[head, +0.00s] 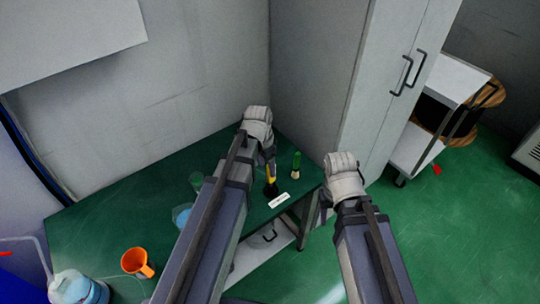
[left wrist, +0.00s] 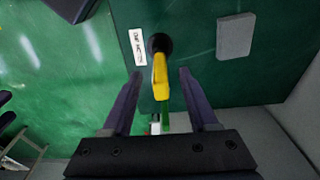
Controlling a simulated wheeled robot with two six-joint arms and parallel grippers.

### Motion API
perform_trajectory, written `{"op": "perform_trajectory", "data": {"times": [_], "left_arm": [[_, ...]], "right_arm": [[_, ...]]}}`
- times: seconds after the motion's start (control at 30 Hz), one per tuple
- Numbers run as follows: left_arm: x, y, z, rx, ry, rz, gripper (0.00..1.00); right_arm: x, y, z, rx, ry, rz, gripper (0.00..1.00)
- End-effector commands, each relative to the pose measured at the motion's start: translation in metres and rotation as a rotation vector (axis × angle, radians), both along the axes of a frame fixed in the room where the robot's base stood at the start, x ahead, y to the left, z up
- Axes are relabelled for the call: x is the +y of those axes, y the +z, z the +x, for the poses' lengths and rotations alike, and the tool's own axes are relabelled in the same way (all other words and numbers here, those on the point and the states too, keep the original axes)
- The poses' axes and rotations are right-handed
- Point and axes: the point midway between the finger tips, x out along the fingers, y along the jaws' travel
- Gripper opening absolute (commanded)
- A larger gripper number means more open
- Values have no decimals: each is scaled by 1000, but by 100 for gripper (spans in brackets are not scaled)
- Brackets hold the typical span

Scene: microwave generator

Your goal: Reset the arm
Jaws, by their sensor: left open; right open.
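My left gripper (left wrist: 160,80) is open above the green table (head: 90,225), with its two fingers apart in the left wrist view. Between and just beyond the fingertips is a yellow-handled tool with a black round end (left wrist: 160,72); it also shows partly behind the left gripper in the head view (head: 271,187). I see no finger touching it. My right gripper (head: 323,203) is to the right, beside the table's right edge; its fingers are mostly hidden behind the wrist, and nothing shows in it.
A green-handled brush (head: 296,165) stands near the back corner. A white label (head: 279,200) lies near the table's front edge. An orange cup (head: 137,262) and a blue-tinted bottle (head: 78,288) are at left. A tall grey cabinet (head: 345,80) stands behind. Green floor at right is open.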

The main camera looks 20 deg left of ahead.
Motion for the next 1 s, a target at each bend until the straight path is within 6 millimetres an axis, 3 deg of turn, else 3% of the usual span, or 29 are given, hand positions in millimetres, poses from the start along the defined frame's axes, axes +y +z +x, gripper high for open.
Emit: {"op": "perform_trajectory", "data": {"times": [0.27,0.73,0.8,1.0], "left_arm": [[0,0,-5,3,27,1,60],[-1,-1,-85,42,677,16,60],[-25,-1,-87,56,601,38,60],[-72,-1,-110,86,463,102,60]], "right_arm": [[0,0,0,0,0,0,50],[0,0,0,0,0,0,50],[0,0,0,0,0,0,50],[0,0,0,0,0,0,50]]}}
